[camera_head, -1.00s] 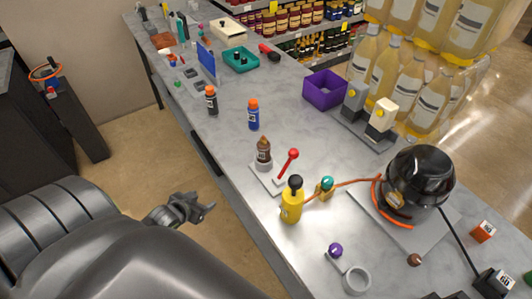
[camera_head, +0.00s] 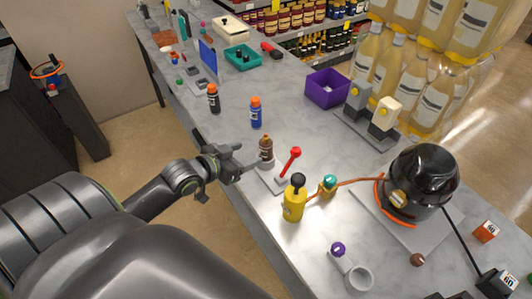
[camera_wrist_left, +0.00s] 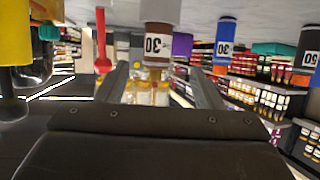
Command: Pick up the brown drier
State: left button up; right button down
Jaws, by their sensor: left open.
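The brown drier (camera_head: 266,146) is a small brown bottle standing upright on a pale base at the near long side of the grey counter. In the left wrist view the brown drier (camera_wrist_left: 157,48) appears upside down, with a white label reading 30. My left gripper (camera_head: 250,161) is open and reaches in from the left, close beside the drier. In the wrist view its two fingers (camera_wrist_left: 160,92) lie on either side of the drier's line, with the drier ahead; I cannot tell whether they touch it. My right gripper is out of view.
A red-knobbed lever (camera_head: 294,154) stands just right of the drier. A yellow cylinder with a black knob (camera_head: 294,203) stands nearer. Blue (camera_head: 256,113) and black (camera_head: 213,99) orange-capped bottles stand behind. A dark domed pump (camera_head: 423,180) with an orange hose is at the right.

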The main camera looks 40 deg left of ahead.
aim_at(260, 149)
pick_arm(q)
jog(key=x, duration=0.4)
jog(key=shift+w, duration=0.35)
jog(key=shift+x, duration=0.8)
jog(key=x, duration=0.2)
jog(key=p+x, duration=0.1)
jog(key=x, duration=0.1)
jog(key=shift+s+d+f, duration=0.2)
jog(key=shift+f, duration=0.1)
jog(key=shift+w+f, duration=0.25)
jog(key=shift+w, duration=0.2)
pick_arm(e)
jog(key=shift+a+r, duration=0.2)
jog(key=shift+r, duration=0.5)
pick_arm(q)
jog(key=shift+s, duration=0.1)
jog(key=shift+c, duration=0.4)
